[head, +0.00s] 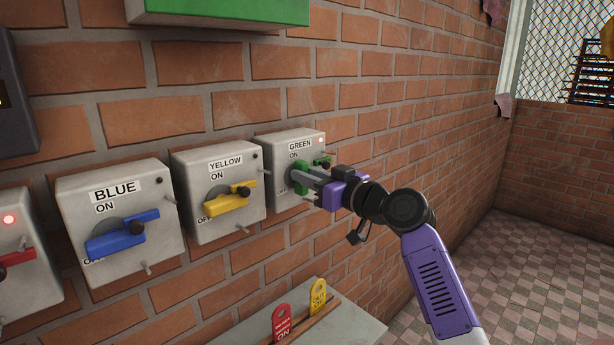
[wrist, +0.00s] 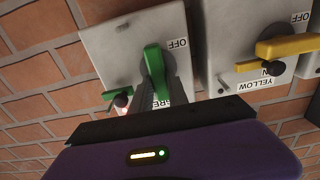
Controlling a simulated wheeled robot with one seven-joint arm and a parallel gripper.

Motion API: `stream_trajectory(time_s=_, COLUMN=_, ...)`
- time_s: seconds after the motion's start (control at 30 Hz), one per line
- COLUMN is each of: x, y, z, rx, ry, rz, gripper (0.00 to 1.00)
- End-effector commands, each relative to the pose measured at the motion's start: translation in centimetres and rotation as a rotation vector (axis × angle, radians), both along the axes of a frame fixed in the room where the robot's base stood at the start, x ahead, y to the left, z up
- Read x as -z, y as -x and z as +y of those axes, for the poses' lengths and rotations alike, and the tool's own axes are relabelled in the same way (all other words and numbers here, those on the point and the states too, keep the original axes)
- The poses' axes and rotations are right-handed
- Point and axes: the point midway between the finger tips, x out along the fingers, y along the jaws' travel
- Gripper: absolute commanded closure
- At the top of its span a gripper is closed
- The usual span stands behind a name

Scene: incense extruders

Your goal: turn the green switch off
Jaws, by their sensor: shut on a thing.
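The green switch box (head: 277,147) is the farthest in the row on the brick wall, labelled GREEN and ON. A small light at its upper right glows pinkish. My gripper (head: 301,180) is shut on the green handle (head: 299,170), on the front of the box. In the wrist view the green handle (wrist: 153,66) stands between my fingers (wrist: 165,95), with the OFF label near its far end. A second green piece (wrist: 117,94) with a dark knob shows beside it. My fingers hide how the two pieces join.
The yellow switch (head: 228,200) and blue switch (head: 122,235) stand to the left, with a red switch (head: 18,258) at the edge. A shelf (head: 340,325) below holds red and yellow tags. Tiled floor is open at right.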

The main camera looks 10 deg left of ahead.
Motion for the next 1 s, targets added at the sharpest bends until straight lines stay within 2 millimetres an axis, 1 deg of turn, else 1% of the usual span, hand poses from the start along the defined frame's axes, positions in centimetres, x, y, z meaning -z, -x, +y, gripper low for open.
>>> stream_trajectory(time_s=0.17, x=0.06, y=-0.02, z=-0.02, rx=-0.001, ry=-0.023, rz=0.031, gripper=1.00)
stream_trajectory(time_s=0.37, x=0.09, y=-0.11, z=-0.04, rx=-0.001, ry=-0.093, rz=0.119, gripper=1.00)
stream_trajectory(time_s=1.0, x=0.26, y=-0.62, z=-0.46, rx=0.000, ry=-0.456, rz=0.588, gripper=1.00)
